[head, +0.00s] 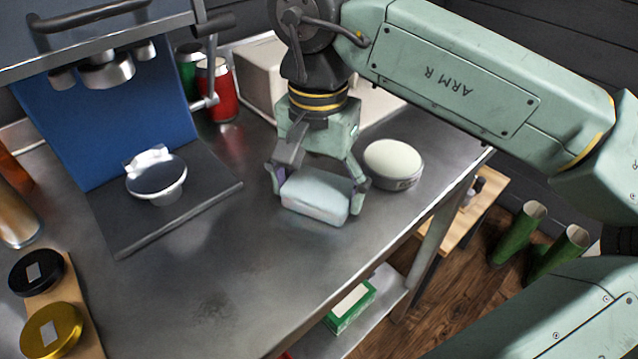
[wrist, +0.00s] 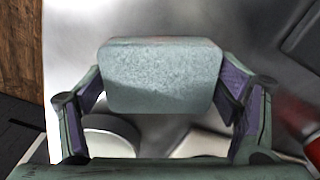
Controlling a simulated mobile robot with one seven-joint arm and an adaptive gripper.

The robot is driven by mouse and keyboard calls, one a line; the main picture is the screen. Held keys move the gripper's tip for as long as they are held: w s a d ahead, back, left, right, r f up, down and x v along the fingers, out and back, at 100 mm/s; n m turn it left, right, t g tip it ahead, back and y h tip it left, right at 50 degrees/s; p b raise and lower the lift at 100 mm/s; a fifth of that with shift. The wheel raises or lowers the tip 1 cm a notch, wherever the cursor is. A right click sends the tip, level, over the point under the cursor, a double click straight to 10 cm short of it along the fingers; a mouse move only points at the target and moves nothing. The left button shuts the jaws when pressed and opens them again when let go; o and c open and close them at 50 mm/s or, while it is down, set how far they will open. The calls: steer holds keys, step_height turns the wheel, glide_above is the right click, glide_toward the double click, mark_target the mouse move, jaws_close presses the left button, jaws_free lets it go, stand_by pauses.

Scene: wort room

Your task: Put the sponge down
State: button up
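The sponge (head: 315,202) is a pale blue-grey block with rounded edges. It is at the right part of the metal table (head: 215,285), low over or on the top; I cannot tell whether it touches. My gripper (head: 317,188) points down with one finger at each end of the sponge and looks shut on it. In the wrist view the sponge (wrist: 162,75) spans the space between the two purple-padded fingers. Its underside is hidden.
A round white-topped tin (head: 393,163) stands close to the right of my gripper. A blue machine (head: 120,120) with a dark tray is at the left. A red can (head: 216,92) stands behind. Lids (head: 48,330) lie front left. The table's front middle is clear.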

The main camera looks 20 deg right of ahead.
mark_target(319, 187)
steer(key=o, duration=0.3)
step_height(319, 187, up, 12)
steer(key=p, duration=0.8)
steer(key=shift+r+p, duration=0.2)
steer(key=shift+p, duration=0.2)
